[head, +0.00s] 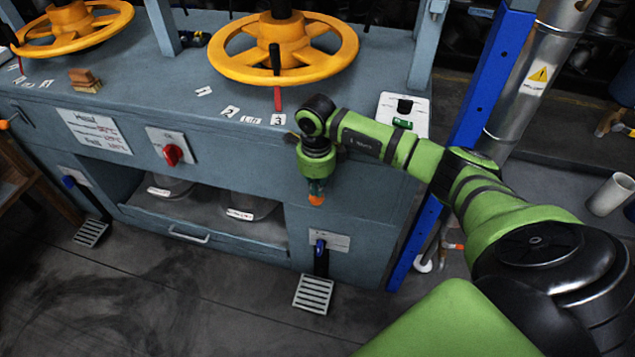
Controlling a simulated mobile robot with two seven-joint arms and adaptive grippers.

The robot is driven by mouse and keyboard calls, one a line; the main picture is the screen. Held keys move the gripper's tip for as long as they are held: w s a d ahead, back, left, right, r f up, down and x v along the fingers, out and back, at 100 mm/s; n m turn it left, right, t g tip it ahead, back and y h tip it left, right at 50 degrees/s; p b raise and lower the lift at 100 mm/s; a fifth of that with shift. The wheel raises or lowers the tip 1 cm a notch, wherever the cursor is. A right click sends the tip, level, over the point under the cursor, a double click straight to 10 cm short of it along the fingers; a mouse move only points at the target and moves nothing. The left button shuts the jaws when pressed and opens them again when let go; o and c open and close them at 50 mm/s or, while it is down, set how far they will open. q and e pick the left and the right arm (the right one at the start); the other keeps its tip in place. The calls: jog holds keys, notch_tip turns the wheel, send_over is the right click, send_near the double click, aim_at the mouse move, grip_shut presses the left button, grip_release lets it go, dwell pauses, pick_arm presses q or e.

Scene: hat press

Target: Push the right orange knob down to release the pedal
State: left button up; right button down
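The right orange knob (316,200) shows at the front of the blue-grey press, just below the end of my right arm. My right gripper (317,186) points down at the knob and appears to be at or just above it; I cannot tell whether they touch. Its fingers are small and partly hidden, so open or shut is unclear. The right pedal (313,294) is a slotted metal plate low near the floor, below a blue-handled lever (320,246). My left gripper is not in view.
The press (240,150) carries two yellow handwheels (285,50) and a red switch (172,155). Another orange knob (8,123) and another pedal (90,233) are at the left. A blue post (490,80) stands right of the press, behind my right arm. The floor in front is clear.

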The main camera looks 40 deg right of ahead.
notch_tip(320, 180, up, 7)
jog(key=p, duration=0.4)
jog(key=shift+f, duration=0.1)
dwell(0.8)
